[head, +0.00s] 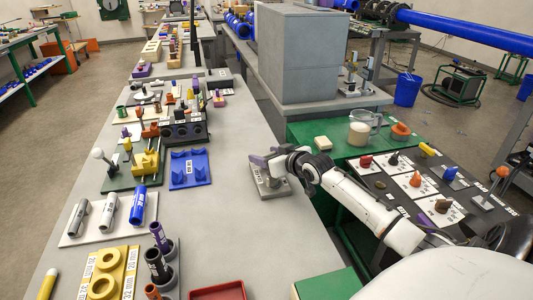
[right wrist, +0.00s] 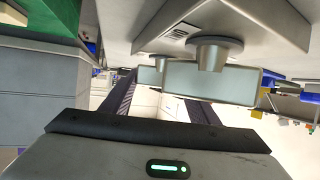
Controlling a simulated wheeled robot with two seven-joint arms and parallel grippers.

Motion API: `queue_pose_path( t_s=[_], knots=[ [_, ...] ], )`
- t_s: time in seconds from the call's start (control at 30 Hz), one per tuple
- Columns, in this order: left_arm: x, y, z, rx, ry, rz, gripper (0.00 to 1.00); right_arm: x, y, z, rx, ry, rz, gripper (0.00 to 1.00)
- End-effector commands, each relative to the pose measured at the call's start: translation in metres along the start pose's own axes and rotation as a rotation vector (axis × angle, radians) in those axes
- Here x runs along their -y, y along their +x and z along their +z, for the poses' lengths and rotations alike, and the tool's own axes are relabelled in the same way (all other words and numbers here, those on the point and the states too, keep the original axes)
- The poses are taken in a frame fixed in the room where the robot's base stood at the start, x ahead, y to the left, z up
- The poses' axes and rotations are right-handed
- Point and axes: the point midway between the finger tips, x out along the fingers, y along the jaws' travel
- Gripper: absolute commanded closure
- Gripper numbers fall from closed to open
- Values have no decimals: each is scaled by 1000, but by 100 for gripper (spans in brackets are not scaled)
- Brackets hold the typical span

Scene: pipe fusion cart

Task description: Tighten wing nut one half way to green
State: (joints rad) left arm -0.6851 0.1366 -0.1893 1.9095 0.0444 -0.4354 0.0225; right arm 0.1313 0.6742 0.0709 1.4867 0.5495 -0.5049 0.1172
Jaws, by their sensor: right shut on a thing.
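A small grey fixture plate (head: 270,188) with a white label lies near the right edge of the grey bench. My right gripper (head: 262,161) reaches over it from the right and hides the top of the fixture. In the right wrist view, a grey metal wing nut (right wrist: 212,82) with a wide flat bar and round neck sits against the plate (right wrist: 262,22). My right gripper's dark fingers (right wrist: 160,95) are shut on the wing nut, their tips partly hidden by it. I cannot make out a green mark on the fixture. My left gripper is not in view.
A blue V-block tray (head: 189,169) and a white board with pipe pieces (head: 78,232) lie left on the bench. A red tray (head: 217,292) is at the front. A green table with a beaker (head: 361,128) stands right. The bench between is clear.

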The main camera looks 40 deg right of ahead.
Motion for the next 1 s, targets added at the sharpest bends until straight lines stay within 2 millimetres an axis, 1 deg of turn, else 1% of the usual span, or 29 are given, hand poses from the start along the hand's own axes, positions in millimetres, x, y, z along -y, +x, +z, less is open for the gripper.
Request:
queue_pose_path(
  t_s=[0.33,0.37,0.43,0.47,0.77,0.87,1.0],
  knots=[
    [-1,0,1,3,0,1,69,0,0,-1,-2,4,5,68],
    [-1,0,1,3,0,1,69,0,0,-1,-2,4,5,40],
    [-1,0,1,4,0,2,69,0,0,-1,-2,4,5,29],
    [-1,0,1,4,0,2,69,0,0,-1,-2,4,5,27],
    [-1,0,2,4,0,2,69,0,-1,0,-1,2,5,27],
    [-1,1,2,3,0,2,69,0,-7,1,0,2,5,27],
    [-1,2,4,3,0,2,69,0,-26,2,0,0,4,27]
  ],
)
